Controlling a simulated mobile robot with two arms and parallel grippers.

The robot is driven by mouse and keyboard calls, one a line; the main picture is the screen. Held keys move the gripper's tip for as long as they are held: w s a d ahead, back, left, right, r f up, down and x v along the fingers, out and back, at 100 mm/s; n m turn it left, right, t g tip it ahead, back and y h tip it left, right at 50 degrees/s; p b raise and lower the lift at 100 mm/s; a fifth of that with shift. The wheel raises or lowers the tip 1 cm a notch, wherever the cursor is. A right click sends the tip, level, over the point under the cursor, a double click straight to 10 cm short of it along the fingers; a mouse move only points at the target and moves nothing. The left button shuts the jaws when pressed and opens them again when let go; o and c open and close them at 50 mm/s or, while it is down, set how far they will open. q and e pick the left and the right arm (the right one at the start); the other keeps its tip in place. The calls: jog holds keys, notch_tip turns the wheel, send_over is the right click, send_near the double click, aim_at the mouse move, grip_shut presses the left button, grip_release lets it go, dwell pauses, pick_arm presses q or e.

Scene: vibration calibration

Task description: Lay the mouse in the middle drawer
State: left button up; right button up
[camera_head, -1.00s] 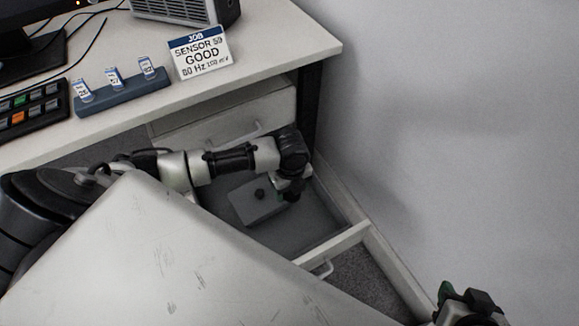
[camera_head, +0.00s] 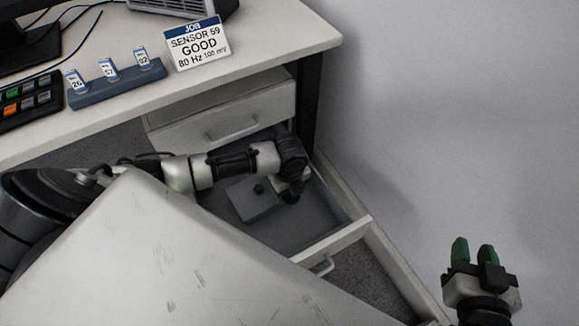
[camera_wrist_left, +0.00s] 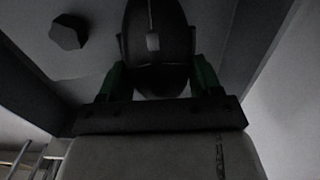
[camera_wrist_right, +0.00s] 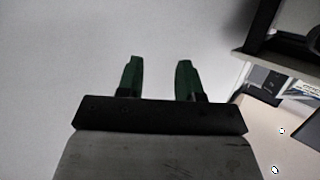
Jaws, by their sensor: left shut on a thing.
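The dark mouse (camera_wrist_left: 157,45) with a small grey wheel is between the green fingers of my left gripper (camera_wrist_left: 160,75). In the head view my left gripper (camera_head: 291,192) is down inside the open drawer (camera_head: 335,244), below a shut drawer (camera_head: 222,118). The mouse cannot be made out there, hidden by the wrist. I cannot tell whether the mouse touches the drawer floor. My right gripper (camera_head: 474,252) is open and empty at the lower right, beside the wall; its spread fingers also show in the right wrist view (camera_wrist_right: 158,78).
A grey box with a dark knob (camera_head: 252,201) lies in the open drawer, just left of my left gripper. The desk (camera_head: 285,45) above holds a sign (camera_head: 196,45), a blue rack (camera_head: 116,86) and a button panel (camera_head: 30,101). The wall stands close on the right.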

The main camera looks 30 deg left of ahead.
pick_arm(q)
jog(key=shift+f, duration=0.2)
jog(key=o, duration=1)
